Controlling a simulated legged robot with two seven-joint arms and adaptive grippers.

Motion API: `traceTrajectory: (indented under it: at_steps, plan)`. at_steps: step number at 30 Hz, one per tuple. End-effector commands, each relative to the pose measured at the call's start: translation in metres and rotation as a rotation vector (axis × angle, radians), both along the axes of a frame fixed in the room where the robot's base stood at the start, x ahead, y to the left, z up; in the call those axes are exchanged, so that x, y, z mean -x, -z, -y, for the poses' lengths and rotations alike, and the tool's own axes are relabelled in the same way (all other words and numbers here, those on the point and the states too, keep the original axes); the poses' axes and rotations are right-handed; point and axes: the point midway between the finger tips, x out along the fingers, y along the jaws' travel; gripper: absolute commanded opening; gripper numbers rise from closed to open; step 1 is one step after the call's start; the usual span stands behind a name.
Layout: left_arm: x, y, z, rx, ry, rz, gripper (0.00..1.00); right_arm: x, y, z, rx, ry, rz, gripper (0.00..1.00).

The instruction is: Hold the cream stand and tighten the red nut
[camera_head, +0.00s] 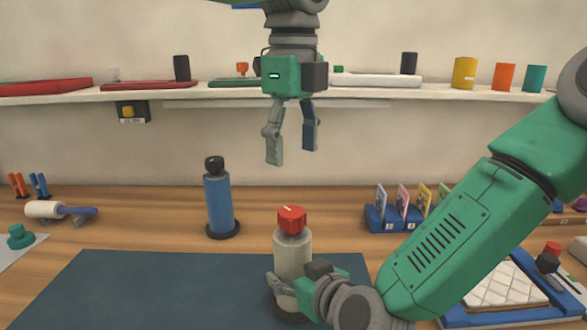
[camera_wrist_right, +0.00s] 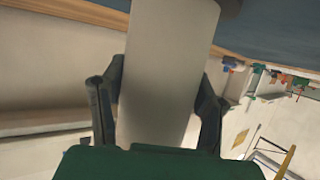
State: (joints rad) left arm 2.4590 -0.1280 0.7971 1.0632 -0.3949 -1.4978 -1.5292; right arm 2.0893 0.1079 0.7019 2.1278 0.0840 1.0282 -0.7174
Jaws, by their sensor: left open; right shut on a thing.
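The cream stand (camera_head: 292,245) stands upright on the dark mat in the head view, with the red nut (camera_head: 292,220) on its top. My right gripper (camera_head: 285,286) is shut on the lower part of the stand. In the right wrist view the stand (camera_wrist_right: 168,70) fills the space between the two fingers (camera_wrist_right: 160,105). My left gripper (camera_head: 291,155) hangs open and empty, fingers down, above the red nut and apart from it. The nut is outside the right wrist view. The stand's base is partly hidden by my right gripper.
A blue stand with a black top (camera_head: 219,200) is left of the cream stand. A blue card rack (camera_head: 378,218) and a blue tray (camera_head: 480,316) are to the right. A shelf (camera_head: 230,94) with several items runs along the wall. The dark mat (camera_head: 150,290) is clear at left.

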Motion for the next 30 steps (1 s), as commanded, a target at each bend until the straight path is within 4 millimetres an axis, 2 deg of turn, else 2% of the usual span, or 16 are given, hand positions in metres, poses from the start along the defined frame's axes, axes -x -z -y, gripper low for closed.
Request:
traceTrajectory:
  at_steps: [12, 13, 14, 15, 25, 30]
  plan:
    - [0.000, -0.003, 0.000, -0.001, 0.001, -0.001, 0.56, -0.001, -0.002, -0.001, -0.003, 0.000, 0.005, 0.02]
    - [0.000, -0.003, 0.000, -0.001, 0.001, -0.001, 0.56, -0.001, -0.002, -0.001, -0.003, 0.001, 0.005, 0.65]
    - [0.000, -0.003, 0.000, -0.001, 0.001, -0.001, 0.56, -0.001, -0.002, -0.001, -0.003, 0.000, 0.005, 0.75]
    - [0.000, -0.003, 0.000, -0.001, 0.001, -0.001, 0.56, -0.001, -0.002, 0.000, -0.003, 0.000, 0.004, 0.78]
    - [0.000, -0.002, 0.000, -0.001, 0.001, -0.001, 0.56, 0.003, -0.003, 0.002, -0.001, 0.000, 0.002, 0.78]
    - [0.000, -0.002, 0.000, -0.001, 0.001, -0.001, 0.56, 0.024, -0.013, 0.015, 0.000, -0.002, 0.002, 0.78]
